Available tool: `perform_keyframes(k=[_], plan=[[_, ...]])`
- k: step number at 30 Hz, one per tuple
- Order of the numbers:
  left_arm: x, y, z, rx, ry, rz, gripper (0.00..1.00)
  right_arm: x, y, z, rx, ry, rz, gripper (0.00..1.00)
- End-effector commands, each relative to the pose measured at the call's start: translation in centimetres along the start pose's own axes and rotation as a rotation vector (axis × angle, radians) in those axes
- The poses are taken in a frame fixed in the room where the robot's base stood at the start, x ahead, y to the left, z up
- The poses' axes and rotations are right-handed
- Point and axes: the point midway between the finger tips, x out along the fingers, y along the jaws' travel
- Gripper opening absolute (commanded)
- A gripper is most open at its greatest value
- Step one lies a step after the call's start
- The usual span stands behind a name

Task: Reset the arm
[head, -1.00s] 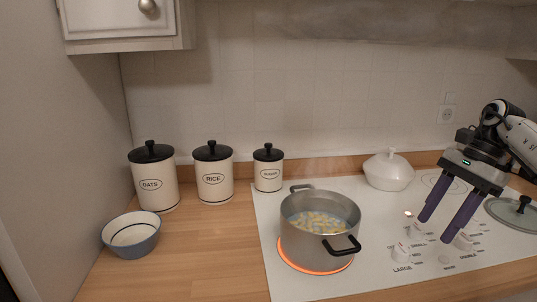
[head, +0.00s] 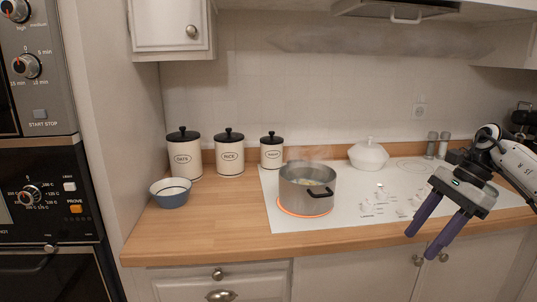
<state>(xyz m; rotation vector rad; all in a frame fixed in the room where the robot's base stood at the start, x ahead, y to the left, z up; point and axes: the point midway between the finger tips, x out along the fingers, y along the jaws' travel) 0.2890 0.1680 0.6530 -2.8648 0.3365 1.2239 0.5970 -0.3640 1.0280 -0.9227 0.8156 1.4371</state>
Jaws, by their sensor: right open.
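My right gripper (head: 436,233) is in the head view at the right, with two purple fingers apart and nothing between them. It hangs in front of the counter's front edge, right of the pot and clear of it. The grey pot (head: 307,196) with black handles stands on a glowing orange burner ring (head: 284,209) at the left of the white cooktop (head: 345,203). Faint steam rises above the pot. My left gripper is not in view.
Canisters marked oats (head: 184,158) and rice (head: 230,157), a smaller canister (head: 272,155) and a blue bowl (head: 171,194) stand on the wooden counter (head: 205,227). A white lidded dish (head: 368,157) is at the back. Wall ovens (head: 45,180) are at far left.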

Motion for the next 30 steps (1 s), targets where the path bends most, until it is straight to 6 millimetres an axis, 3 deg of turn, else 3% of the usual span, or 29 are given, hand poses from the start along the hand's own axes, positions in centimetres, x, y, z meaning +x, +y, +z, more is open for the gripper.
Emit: perform_keyframes(k=[8, 11, 14, 15, 18, 22, 26, 30], plan=[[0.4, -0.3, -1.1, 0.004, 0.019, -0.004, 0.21, 8.3, -2.0, 4.5, 0.049, -0.161, -0.039, 0.49], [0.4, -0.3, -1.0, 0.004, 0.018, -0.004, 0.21, 12.3, -2.5, 7.2, 0.098, -0.264, -0.053, 0.49], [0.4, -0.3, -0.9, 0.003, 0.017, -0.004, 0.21, 17.3, -2.4, 11.2, 0.196, -0.425, -0.060, 0.49], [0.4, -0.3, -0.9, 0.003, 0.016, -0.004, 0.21, 19.5, -2.2, 13.2, 0.258, -0.511, -0.059, 0.49], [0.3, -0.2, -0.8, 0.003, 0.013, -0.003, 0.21, 23.5, -1.3, 17.8, 0.461, -0.739, -0.042, 0.49], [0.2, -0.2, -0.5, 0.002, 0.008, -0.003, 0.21, 26.4, 0.0, 21.9, 0.799, -1.028, 0.018, 0.49], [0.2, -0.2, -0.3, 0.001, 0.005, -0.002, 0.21, 28.1, 1.3, 22.9, 1.210, -1.292, 0.114, 0.49], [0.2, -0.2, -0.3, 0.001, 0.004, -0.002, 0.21, 29.9, 3.3, 20.5, 1.713, -1.530, 0.244, 0.49]])
